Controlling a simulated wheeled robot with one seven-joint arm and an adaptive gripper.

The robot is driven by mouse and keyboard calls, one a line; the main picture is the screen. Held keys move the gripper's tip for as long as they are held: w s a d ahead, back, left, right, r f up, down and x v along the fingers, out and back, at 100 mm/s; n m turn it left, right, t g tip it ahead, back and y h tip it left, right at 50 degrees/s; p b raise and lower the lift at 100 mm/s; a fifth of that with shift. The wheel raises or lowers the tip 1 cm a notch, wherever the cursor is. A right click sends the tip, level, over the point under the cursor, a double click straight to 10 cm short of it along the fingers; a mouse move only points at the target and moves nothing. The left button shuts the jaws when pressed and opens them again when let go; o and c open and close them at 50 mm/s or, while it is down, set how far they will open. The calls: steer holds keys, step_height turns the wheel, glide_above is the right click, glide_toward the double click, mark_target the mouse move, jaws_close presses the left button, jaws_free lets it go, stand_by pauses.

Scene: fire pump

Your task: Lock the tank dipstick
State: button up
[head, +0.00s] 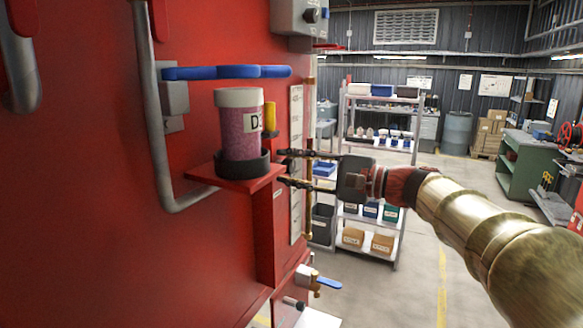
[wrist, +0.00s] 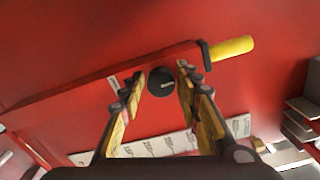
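My gripper (head: 281,168) is open beside the red tank, with its two fingers apart near the right edge of a small red shelf. In the wrist view the fingertips stand to either side of a dark round cap (wrist: 161,84), which looks like the dipstick's top; contact cannot be told. A yellow handle (wrist: 232,48) with a black collar sticks out up and right of the fingers. A yellow handle also shows in the head view (head: 270,117), partly behind the jar. I cannot tell whether it belongs to the dipstick. The dipstick's shaft is hidden.
A pink-filled jar (head: 240,135) with a white lid stands in a black holder on the red shelf (head: 205,172), close to my gripper. A blue lever (head: 225,73) is above it. A blue-handled valve (head: 328,284) sits below.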

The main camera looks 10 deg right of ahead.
steer(key=shift+o, duration=0.9)
steer(key=shift+r, duration=0.1)
steer(key=v, duration=1.2)
